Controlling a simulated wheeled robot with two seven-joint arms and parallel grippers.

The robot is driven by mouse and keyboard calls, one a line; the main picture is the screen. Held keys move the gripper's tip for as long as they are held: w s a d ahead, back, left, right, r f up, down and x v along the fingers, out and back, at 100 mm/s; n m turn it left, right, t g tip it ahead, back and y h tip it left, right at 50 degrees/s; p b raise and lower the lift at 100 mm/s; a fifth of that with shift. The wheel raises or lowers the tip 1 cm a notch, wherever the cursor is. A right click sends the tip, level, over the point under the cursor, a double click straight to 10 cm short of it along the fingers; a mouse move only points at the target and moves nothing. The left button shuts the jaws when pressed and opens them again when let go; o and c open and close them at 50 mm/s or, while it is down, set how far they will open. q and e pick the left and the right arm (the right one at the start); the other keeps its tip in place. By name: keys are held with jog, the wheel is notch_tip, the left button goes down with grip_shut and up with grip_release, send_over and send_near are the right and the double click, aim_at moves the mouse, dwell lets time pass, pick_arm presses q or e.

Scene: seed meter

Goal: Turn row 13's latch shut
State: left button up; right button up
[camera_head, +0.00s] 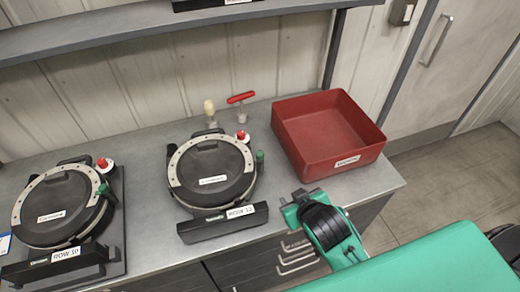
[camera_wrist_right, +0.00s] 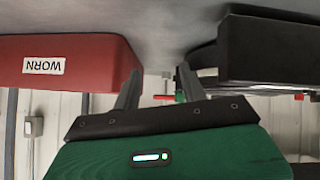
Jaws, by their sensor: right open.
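The right-hand seed meter (camera_head: 212,172) is a round black housing with a pale ring on the bench; its small front label (camera_head: 240,212) seems to read ROW 13. A red knob (camera_head: 243,136) and a green knob (camera_head: 260,156) sit at its right edge; I cannot tell the latch's exact angle. My right gripper (camera_head: 298,200) is to the right of this meter, in front of the red bin, apart from both. In the right wrist view its fingers (camera_wrist_right: 157,86) are spread and empty, with a dark block (camera_wrist_right: 265,52) at the right. My left gripper is out of view.
A second meter (camera_head: 57,207) labelled ROW 10 stands at the left. The red bin (camera_head: 322,165), labelled WORN in the wrist view (camera_wrist_right: 110,60), stands at the bench's right end. A red T-handle tool (camera_head: 241,98) and a pale-knobbed tool (camera_head: 209,108) stand behind. A shelf (camera_head: 130,28) hangs above.

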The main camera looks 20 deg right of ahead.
jog(key=w+a+r+n+t+y, duration=0.2)
jog(key=w+a+r+t, duration=0.15)
jog(key=r, duration=0.35)
jog(key=w+a+r+n+t+y, duration=0.2)
jog(key=w+a+r+t, duration=0.1)
jog(key=w+r, duration=0.3)
jog(key=w+a+r+n+t+y, duration=0.2)
jog(key=w+a+r+t+y, duration=0.15)
jog(key=r, duration=0.55)
jog(key=s+a+r+n+g+y, duration=0.35)
jog(key=a+r+n+y, duration=0.5)
jog(key=n+y, duration=0.35)
jog(key=s+a+f+n+g+y, duration=0.3)
jog(key=a+n+g, duration=0.5)
jog(key=n+g, duration=0.65)
jog(key=n+g+h, duration=0.2)
jog(key=n+h, duration=0.1)
jog(key=h, duration=1.9)
send_over(260, 154)
notch_tip(260, 154, down, 10)
notch_tip(260, 154, down, 13)
jog(key=p, duration=0.5)
jog(key=shift+f, duration=0.45)
